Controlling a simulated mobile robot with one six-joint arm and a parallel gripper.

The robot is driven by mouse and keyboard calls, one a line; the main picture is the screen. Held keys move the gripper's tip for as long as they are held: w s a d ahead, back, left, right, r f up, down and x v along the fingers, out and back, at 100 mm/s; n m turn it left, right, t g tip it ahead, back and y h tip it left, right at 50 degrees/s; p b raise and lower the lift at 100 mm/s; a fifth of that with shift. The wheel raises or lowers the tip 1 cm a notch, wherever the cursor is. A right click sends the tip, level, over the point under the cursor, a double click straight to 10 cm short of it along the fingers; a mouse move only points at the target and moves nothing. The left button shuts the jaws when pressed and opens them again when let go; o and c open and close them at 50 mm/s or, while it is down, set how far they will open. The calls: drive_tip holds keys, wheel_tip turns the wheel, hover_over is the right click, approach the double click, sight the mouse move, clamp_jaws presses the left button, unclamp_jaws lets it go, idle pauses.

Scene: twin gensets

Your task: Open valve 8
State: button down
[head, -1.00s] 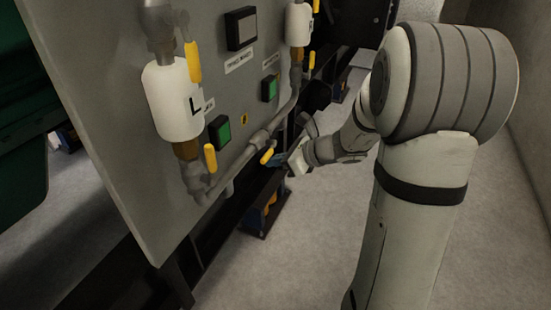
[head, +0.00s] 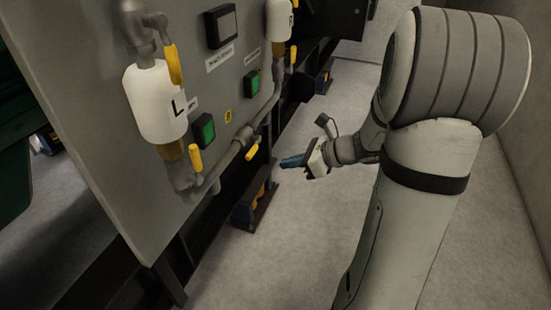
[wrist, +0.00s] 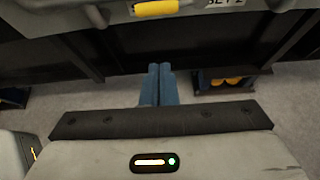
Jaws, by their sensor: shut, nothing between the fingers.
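A panel carries grey pipes with several yellow valve handles. One yellow handle (head: 252,152) sits on the lower pipe, below a small yellow tag (head: 228,117) whose marking is too small to read surely. It points outward and down at a slant. A yellow handle (wrist: 155,8) also shows at the top edge of the wrist view, lying level. My gripper (head: 284,163) is right of the lower-pipe handle, apart from it, with its blue fingers toward the panel. In the wrist view the fingers (wrist: 160,70) are together and empty, below the handle in the picture.
A white canister marked L (head: 155,105) and another white canister (head: 279,20) are on the panel (head: 110,190). Green buttons (head: 204,130) sit between pipes. A dark frame runs below the panel. The floor (head: 310,235) on the right is clear, up to a wall.

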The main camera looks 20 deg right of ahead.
wheel_tip(320, 180, up, 18)
drive_tip(key=f+n+g+h+p, duration=0.1)
drive_tip(key=n+g+h+p, duration=0.6)
drive_tip(key=n+p, duration=1.35)
hover_over(253, 151)
drive_tip(key=s+d+p, duration=0.2)
drive_tip(key=d, duration=0.1)
drive_tip(key=m+t, duration=0.1)
drive_tip(key=m, duration=0.1)
drive_tip(key=shift+t+h, duration=0.3)
drive_tip(key=shift+h, duration=0.1)
drive_tip(key=f+b, duration=0.1)
drive_tip(key=f, duration=0.3)
drive_tip(key=w+a+f, duration=0.1)
drive_tip(key=f, duration=0.3)
drive_tip(key=a+f+b, duration=0.1)
drive_tip(key=f, duration=0.4)
drive_tip(key=shift+w+a+f+b, duration=0.1)
drive_tip(key=shift+w+a+b, duration=0.2)
drive_tip(key=shift+w, duration=0.1)
drive_tip(key=shift+a+f+b, duration=0.1)
drive_tip(key=shift+f+b, duration=0.25)
drive_tip(key=shift+f, duration=0.2)
drive_tip(key=shift+r, duration=0.1)
